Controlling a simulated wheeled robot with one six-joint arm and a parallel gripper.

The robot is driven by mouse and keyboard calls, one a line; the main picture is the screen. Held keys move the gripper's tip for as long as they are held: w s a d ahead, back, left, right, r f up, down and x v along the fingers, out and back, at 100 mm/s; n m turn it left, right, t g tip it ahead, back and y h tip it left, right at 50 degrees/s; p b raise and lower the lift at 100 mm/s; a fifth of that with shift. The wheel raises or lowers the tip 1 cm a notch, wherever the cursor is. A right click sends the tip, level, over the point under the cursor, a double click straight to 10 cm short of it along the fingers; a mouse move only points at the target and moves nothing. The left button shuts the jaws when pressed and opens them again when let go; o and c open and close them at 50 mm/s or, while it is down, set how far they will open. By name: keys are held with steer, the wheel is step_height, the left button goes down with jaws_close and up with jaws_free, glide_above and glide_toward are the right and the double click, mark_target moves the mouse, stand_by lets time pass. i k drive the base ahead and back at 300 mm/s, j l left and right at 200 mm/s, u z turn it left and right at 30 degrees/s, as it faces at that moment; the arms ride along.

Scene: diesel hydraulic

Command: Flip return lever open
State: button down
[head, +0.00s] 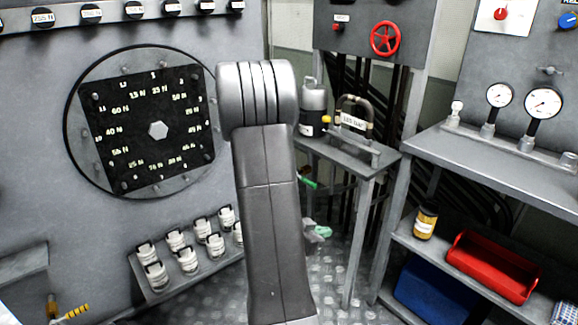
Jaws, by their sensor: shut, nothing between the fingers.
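I cannot make out which part is the return lever, as no readable label marks it. A small handle with a yellow grip (73,312) shows at the bottom left edge, partly cut off. A small grey tap handle (548,70) is on the right panel above the gauges. My own arm stands upright in the middle of the head view and hides what is behind it. My gripper is not in view.
A black dial plate (158,105) is on the left wall, above a rack of white cylinders (188,260). A red handwheel (385,38) is at the back. The right bench (500,160) carries two gauges (543,102); a red tray (490,265) is below.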

mark_target(308, 182)
steer(key=i+j, duration=0.25)
steer(key=i, duration=0.25)
steer(key=i+j+u, duration=0.1)
steer(key=i, duration=0.45)
steer(key=j, duration=0.1)
